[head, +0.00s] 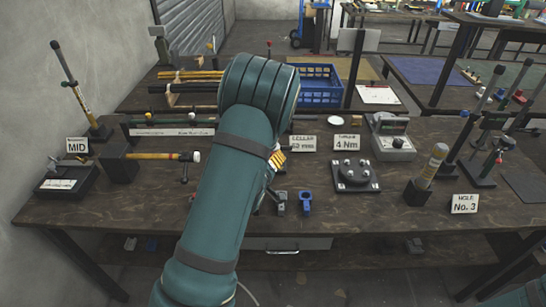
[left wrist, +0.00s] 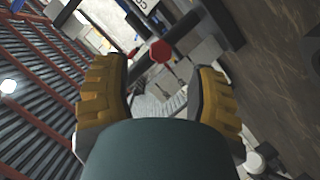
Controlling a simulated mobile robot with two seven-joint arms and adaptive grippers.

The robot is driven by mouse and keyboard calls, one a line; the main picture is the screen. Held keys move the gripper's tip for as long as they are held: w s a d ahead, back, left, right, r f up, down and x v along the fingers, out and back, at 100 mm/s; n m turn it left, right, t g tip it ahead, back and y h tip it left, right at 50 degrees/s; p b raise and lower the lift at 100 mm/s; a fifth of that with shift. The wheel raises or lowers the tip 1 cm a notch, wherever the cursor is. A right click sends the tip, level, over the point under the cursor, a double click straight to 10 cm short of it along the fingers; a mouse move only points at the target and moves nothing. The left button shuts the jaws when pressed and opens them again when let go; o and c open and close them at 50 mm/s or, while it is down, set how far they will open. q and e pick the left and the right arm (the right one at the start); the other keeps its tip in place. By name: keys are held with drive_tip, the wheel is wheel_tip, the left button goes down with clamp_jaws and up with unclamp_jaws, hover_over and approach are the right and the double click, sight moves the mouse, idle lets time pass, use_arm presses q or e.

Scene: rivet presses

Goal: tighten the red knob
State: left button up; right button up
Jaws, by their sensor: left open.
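A red knob (left wrist: 161,51) with a faceted outline shows in the left wrist view, beyond and roughly between my fingertips. My left gripper (left wrist: 162,78) is open, with its two yellow ribbed fingers apart and nothing held between them. The knob appears clear of both fingers; how far it lies from them I cannot tell. In the head view my teal left arm covers most of the left gripper, and only a bit of yellow finger (head: 277,161) shows at its right side. I cannot make out this knob there; the arm may hide it. My right gripper is not in view.
On the dark table (head: 330,222) stand a hammer-like tool (head: 150,156), a "MID" sign (head: 77,146), a "4 Nm" sign (head: 347,142), a gauge box (head: 393,140), a black plate with studs (head: 355,175) and a blue clamp (head: 305,202). A blue crate (head: 319,90) stands behind.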

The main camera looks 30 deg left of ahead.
use_arm(q)
drive_tip(key=shift+x, duration=2.65)
drive_tip(key=shift+c, duration=0.4)
clamp_jaws()
